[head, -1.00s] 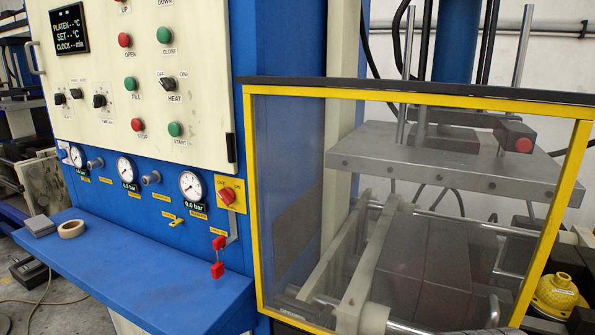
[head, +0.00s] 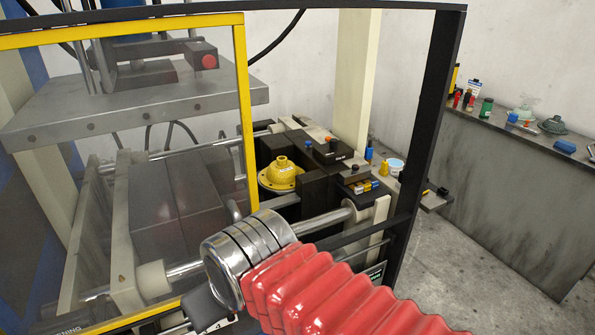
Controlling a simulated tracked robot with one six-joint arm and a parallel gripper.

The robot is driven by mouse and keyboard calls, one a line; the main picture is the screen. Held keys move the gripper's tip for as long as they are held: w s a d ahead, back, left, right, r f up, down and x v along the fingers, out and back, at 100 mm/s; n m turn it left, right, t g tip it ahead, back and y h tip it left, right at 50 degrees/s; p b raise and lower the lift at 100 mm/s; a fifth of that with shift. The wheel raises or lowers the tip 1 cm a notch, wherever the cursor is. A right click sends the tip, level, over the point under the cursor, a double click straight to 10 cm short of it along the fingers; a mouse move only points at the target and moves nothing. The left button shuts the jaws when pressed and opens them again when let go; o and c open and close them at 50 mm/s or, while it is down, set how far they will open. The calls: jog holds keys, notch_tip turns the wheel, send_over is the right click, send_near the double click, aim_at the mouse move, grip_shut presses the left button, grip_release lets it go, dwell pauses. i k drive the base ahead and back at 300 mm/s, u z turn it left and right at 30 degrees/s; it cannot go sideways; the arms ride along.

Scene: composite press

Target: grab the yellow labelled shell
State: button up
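The yellow shell (head: 281,175) is a domed piece with a short neck and a wide flange. It sits upright among black blocks just right of the yellow-framed guard, near the picture's middle. Nothing covers its top. I cannot make out a label on it at this size. No gripper fingers show in the head view, so I cannot tell where my gripper is relative to the shell.
The clear guard's yellow post (head: 245,120) stands left of the shell. A black post (head: 437,120) stands to the right. The grey press plate (head: 130,105) is at upper left. A bench (head: 520,190) with bottles and tools is at far right.

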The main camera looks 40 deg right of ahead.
aim_at(280, 175)
jog(key=k, duration=0.7)
jog(key=u, duration=0.05)
